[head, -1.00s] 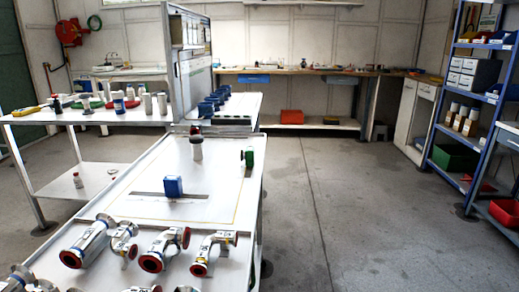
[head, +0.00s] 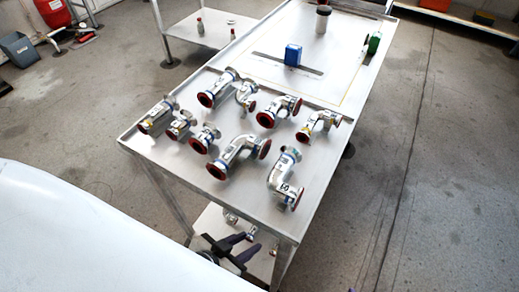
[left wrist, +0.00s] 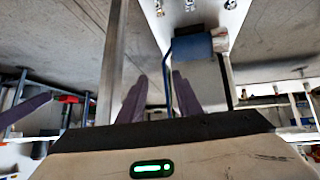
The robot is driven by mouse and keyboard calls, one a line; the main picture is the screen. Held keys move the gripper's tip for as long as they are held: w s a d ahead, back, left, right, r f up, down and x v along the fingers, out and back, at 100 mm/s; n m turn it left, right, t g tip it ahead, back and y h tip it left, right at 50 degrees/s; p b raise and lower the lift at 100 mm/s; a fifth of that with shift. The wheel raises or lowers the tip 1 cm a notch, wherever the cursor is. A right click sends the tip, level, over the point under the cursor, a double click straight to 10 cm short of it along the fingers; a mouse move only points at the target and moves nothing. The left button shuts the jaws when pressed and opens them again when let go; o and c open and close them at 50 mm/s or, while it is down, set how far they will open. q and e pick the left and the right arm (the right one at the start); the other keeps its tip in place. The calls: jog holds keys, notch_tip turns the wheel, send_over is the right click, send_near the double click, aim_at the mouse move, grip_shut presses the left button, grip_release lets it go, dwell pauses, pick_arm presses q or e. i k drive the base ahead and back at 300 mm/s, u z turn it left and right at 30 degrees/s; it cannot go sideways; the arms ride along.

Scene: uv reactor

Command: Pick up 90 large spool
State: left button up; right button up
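Several metal pipe spools with red end caps lie on the front half of the white table (head: 165,160). A large bent spool (head: 238,152) lies near the middle front. Another large elbow spool (head: 285,178) lies near the front right corner. More bent spools (head: 279,110) (head: 320,124) lie behind them. I cannot read which one is marked 90 large. My left gripper (head: 250,242) is below the tabletop, at the table's front end, clear of these spools. Its purple fingers are apart and empty; they also show in the left wrist view (left wrist: 160,95). A purple finger-like part shows at that view's left; my right gripper is not clearly seen.
The tabletop edge and a front leg (head: 283,265) are close to my left gripper. A lower shelf (head: 212,225) holds small metal parts. A blue block (head: 293,55), a dark-topped cup (head: 323,19) and a green item (head: 374,43) stand farther back. Right floor is clear.

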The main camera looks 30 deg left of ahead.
aim_at(253, 232)
jog(key=k, duration=0.45)
jog(key=z, duration=2.6)
jog(key=k, duration=1.55)
jog(key=u, duration=2.45)
jog(key=i, duration=0.5)
jog(key=z, duration=0.05)
